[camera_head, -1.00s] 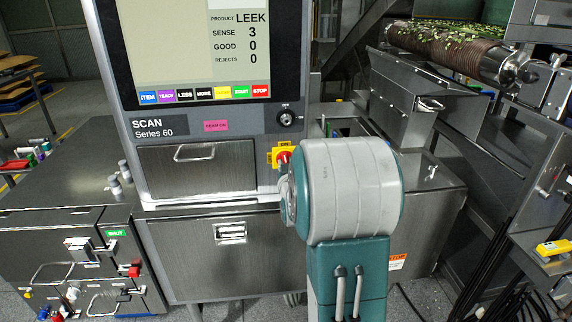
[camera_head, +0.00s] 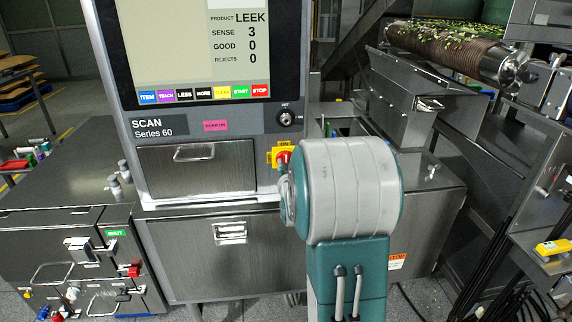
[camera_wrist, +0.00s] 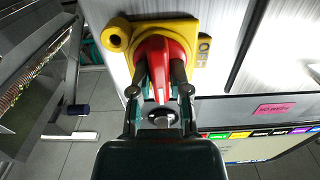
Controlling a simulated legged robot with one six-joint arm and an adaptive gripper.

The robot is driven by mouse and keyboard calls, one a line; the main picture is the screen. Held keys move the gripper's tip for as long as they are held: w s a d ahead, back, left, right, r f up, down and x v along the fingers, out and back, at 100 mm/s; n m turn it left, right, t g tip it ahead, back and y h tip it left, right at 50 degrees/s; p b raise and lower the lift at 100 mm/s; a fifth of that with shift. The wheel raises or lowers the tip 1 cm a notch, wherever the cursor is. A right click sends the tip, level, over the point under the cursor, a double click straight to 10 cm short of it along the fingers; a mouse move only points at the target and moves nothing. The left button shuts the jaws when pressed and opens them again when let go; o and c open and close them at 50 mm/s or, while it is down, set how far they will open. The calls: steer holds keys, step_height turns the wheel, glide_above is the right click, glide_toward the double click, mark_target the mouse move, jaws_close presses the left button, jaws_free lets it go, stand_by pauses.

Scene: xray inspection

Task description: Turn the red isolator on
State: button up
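The red isolator (camera_head: 283,158) is a red rotary handle on a yellow plate at the right of the scanner's front, partly covered by my arm. Whether both fingers press on the handle I cannot tell. In the head view the fingers are mostly hidden behind my wrist.
The scanner screen (camera_head: 197,45) is above, with a pink label (camera_head: 215,126) and a black rotary switch (camera_head: 286,118) below it. A steel cabinet (camera_head: 197,168) is left of the isolator. A steel chute (camera_head: 425,105) stands at the right.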

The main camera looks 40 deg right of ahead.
steer(key=o, duration=0.4)
steer(key=shift+f, duration=0.35)
steer(key=shift+c, duration=0.2)
steer(key=shift+r, duration=0.15)
steer(key=shift+r, duration=0.1)
steer(key=v, duration=1.2)
steer(key=shift+d, duration=0.1)
steer(key=s+a+r+n+g+y, duration=0.1)
steer(key=s+a+n+g+y, duration=0.2)
steer(key=a, duration=0.8)
steer(key=s+a+r+n+g+y, duration=0.1)
steer(key=s+a+n+g+y, duration=0.3)
steer(key=a, duration=0.6)
steer(key=s+a+g+y, duration=0.2)
steer(key=s+a, duration=0.3)
steer(key=s, duration=0.5)
steer(key=shift+s+f+m+g+y, duration=0.2)
steer(key=shift+m+g+y, duration=0.1)
